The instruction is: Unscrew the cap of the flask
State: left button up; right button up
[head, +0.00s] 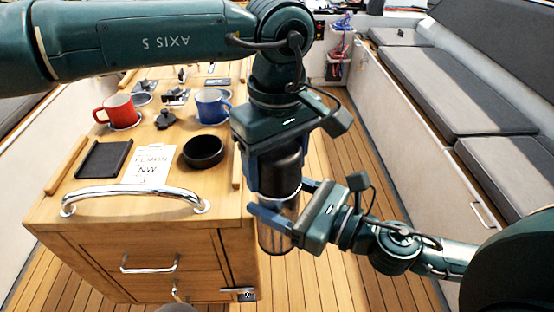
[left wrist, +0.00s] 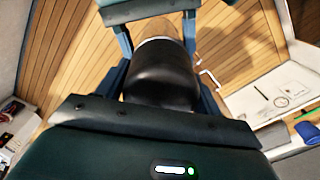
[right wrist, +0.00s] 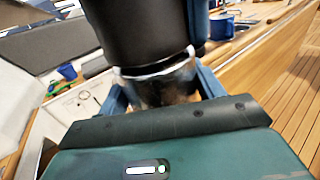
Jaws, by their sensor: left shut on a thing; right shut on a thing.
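The flask (head: 273,238) is upright in the head view, in front of the wooden cabinet's right side. It has a dark cap (head: 281,172) on top and a shiny metallic body below. My left gripper (head: 272,180) comes from above, shut on the cap; the cap also fills the middle of the left wrist view (left wrist: 161,77). My right gripper (head: 287,208) comes from the right, shut around the flask's body just under the cap. In the right wrist view the body (right wrist: 165,85) sits between the fingers, below the dark cap (right wrist: 140,30).
The wooden cabinet (head: 110,225) carries a red mug (head: 119,112), a blue mug (head: 211,106), a black bowl (head: 203,151), a dark tray (head: 103,158), a paper note (head: 150,165) and a metal rail (head: 134,192). Grey-cushioned benches (head: 440,82) line the right side. Slatted floor (head: 345,150) is free between.

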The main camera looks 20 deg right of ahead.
pick_arm(q)
jog(key=n, duration=0.4)
jog(key=shift+s+d+r, duration=0.1)
jog(key=shift+s+d, duration=0.05)
jog(key=shift+d, duration=0.05)
jog(key=n, duration=0.4)
jog(key=shift+n, duration=0.3)
jog(key=n, duration=0.4)
jog(key=shift+a, duration=0.1)
jog(key=n, duration=0.4)
jog(key=shift+r, duration=0.1)
jog(key=n, duration=0.4)
jog(key=shift+a+n, duration=0.1)
jog(key=shift+n, duration=0.3)
jog(key=n, duration=1.1)
jog(key=shift+a, duration=0.15)
jog(key=shift+r, duration=0.2)
